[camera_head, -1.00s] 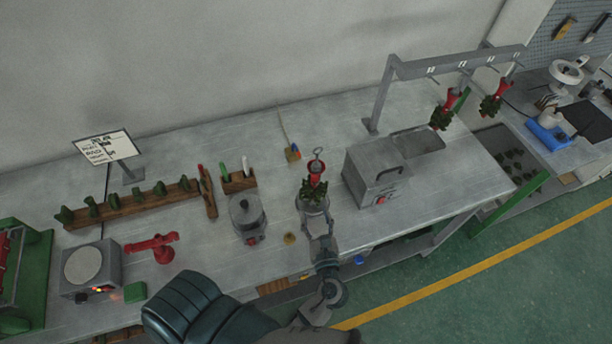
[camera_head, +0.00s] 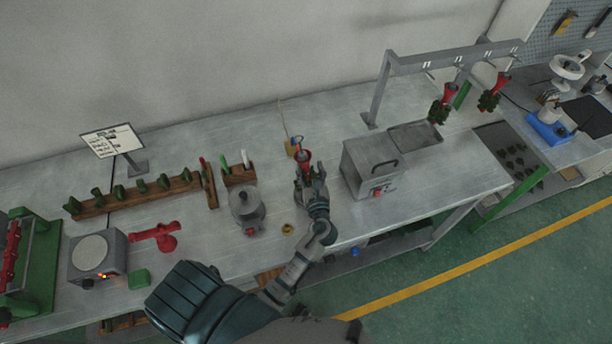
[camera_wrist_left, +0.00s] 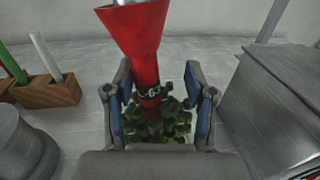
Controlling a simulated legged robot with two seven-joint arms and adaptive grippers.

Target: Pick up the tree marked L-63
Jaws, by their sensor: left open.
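The tree (camera_head: 304,158) stands on the bench in front of my left gripper, partly hidden by it in the head view. In the left wrist view it is a red funnel-shaped base (camera_wrist_left: 143,45) above a cluster of green wax pieces (camera_wrist_left: 160,124). A dark band on its neck carries pale characters that look like "-63"; the first character is unclear. My left gripper (camera_head: 312,176) is open. In the wrist view its blue-padded fingers (camera_wrist_left: 159,85) stand on either side of the neck, with gaps left and right. My right gripper is not in view.
A grey box with a handle (camera_head: 371,168) stands right of the tree. A grey pot (camera_head: 246,208) and a wooden pen block (camera_head: 239,174) stand left. A small brass piece (camera_head: 288,230) lies in front.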

